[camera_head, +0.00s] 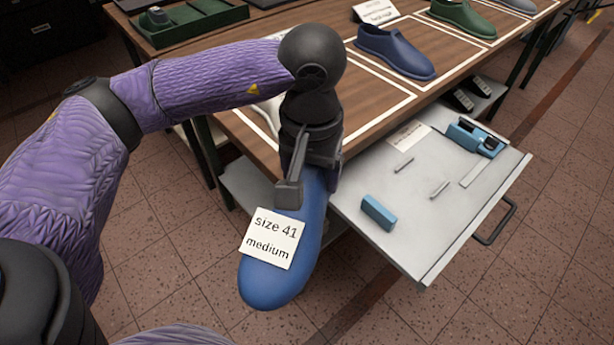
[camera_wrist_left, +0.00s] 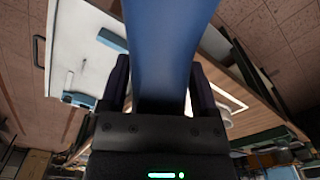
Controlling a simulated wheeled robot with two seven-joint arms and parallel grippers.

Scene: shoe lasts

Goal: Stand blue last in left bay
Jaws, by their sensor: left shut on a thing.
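My left gripper (camera_head: 308,175) is shut on the blue last (camera_head: 270,278), which carries a white label reading "size 41 medium". The last hangs toe down in front of the table's near edge, clear of the tabletop. In the left wrist view the blue last (camera_wrist_left: 165,50) fills the space between the two fingers of the gripper (camera_wrist_left: 165,90). White outlines mark bays on the wooden table; the left bay (camera_head: 265,121) is partly hidden behind my gripper, and something pale shows there. My right gripper is not in view.
A dark blue shoe (camera_head: 396,50) and a green shoe (camera_head: 462,17) stand in bays farther right. An open grey drawer (camera_head: 430,205) with a blue block (camera_head: 378,212) juts out at the right. A green tray (camera_head: 190,22) sits at the back left.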

